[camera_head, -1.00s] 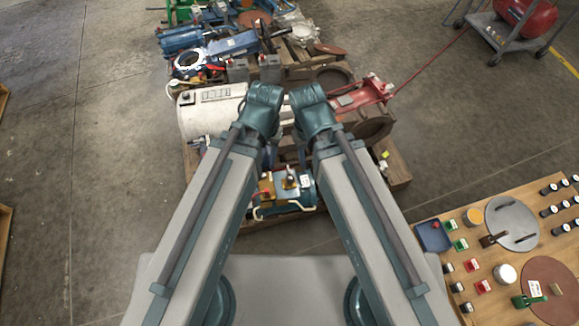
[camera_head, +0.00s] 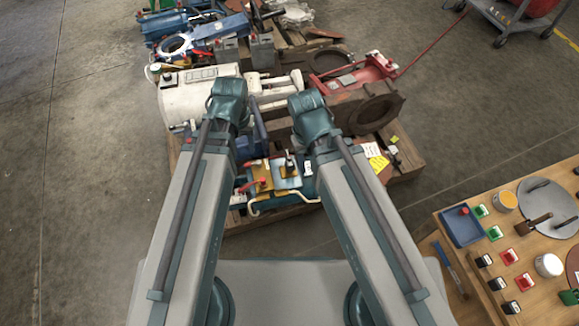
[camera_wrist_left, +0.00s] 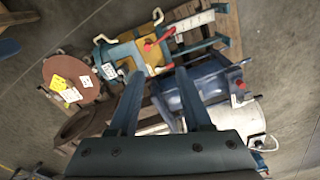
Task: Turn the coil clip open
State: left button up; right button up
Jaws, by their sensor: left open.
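A second red lever (camera_wrist_left: 240,88) is on blue equipment further right. I cannot tell for certain which of these is the coil clip. My left gripper (camera_wrist_left: 159,74) is open, with its fingers pointing at the yellow block and nothing visible between them. In the head view its fingers are hidden behind my arm. My right gripper is not visible.
A white cylinder (camera_head: 192,100) and a red machine (camera_head: 362,72) lie behind on the pallet. A rusty brown disc (camera_wrist_left: 72,80) with yellow tags lies beside the yellow block. A wooden bench (camera_head: 470,275) with small parts stands at the right. Floor on the left is clear.

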pick_arm(q)
jog(key=w+d+f+n+b, duration=0.1)
jog(key=w+f+n+b, duration=0.1)
jog(key=w+f+b, duration=0.3)
jog(key=n, duration=0.6)
send_over(290, 157)
notch_tip(290, 157, down, 2)
notch_tip(290, 157, down, 14)
jog(key=b, duration=1.4)
jog(key=shift+s+f, duration=0.1)
jog(key=shift+f, duration=0.05)
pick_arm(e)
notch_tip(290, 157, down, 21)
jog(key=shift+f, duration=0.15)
pick_arm(q)
grip_shut()
